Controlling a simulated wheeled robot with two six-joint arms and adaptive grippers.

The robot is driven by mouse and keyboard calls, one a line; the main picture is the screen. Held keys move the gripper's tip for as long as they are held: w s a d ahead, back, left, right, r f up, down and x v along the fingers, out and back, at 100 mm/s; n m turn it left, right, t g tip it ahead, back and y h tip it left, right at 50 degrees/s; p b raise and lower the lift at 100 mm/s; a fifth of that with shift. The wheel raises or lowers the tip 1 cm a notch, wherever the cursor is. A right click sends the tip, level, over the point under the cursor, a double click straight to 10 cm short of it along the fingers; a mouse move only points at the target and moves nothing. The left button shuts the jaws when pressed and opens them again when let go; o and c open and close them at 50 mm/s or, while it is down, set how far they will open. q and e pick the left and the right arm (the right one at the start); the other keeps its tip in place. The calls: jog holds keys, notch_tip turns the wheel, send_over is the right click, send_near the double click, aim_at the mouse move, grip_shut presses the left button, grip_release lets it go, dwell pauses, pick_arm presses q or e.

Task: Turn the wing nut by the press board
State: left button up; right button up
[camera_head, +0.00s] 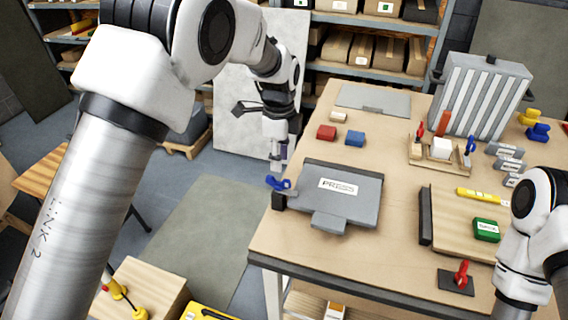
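The grey press board (352,207), labelled PRESS, lies on the table towards its left edge. A blue wing nut (279,183) sits on a small dark block at the board's left side. My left gripper (277,163) points down just above the wing nut. Its fingers are small and seen nearly edge-on, so I cannot tell if they are open or shut, or whether they touch the nut. My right arm shows at the right edge, but its gripper is out of view.
A red wing nut (461,273) stands on a dark plate at the front right. A wooden board with a green block (486,229) lies right of the press board. Red (326,132) and blue (355,138) blocks lie behind it. A grey ribbed rack (478,95) stands at the back.

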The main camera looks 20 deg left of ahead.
aim_at(278, 178)
pick_arm(q)
jog(key=f, duration=0.1)
jog(key=s+f+p, duration=0.1)
jog(key=f, duration=0.2)
jog(key=shift+s, duration=0.35)
jog(key=shift+w+f+p, duration=0.25)
jog(key=shift+f+p, duration=0.2)
jog(key=shift+f, duration=0.65)
jog(key=shift+w+f, duration=0.2)
jog(key=shift+f, duration=0.1)
jog(key=shift+c, duration=0.3)
jog(key=shift+s+r, duration=0.15)
jog(key=shift+s, duration=0.05)
grip_shut()
pick_arm(e)
jog(key=shift+s+r, duration=0.2)
jog(key=shift+r, duration=0.35)
jog(key=shift+s+r, duration=0.2)
jog(key=shift+r, duration=0.35)
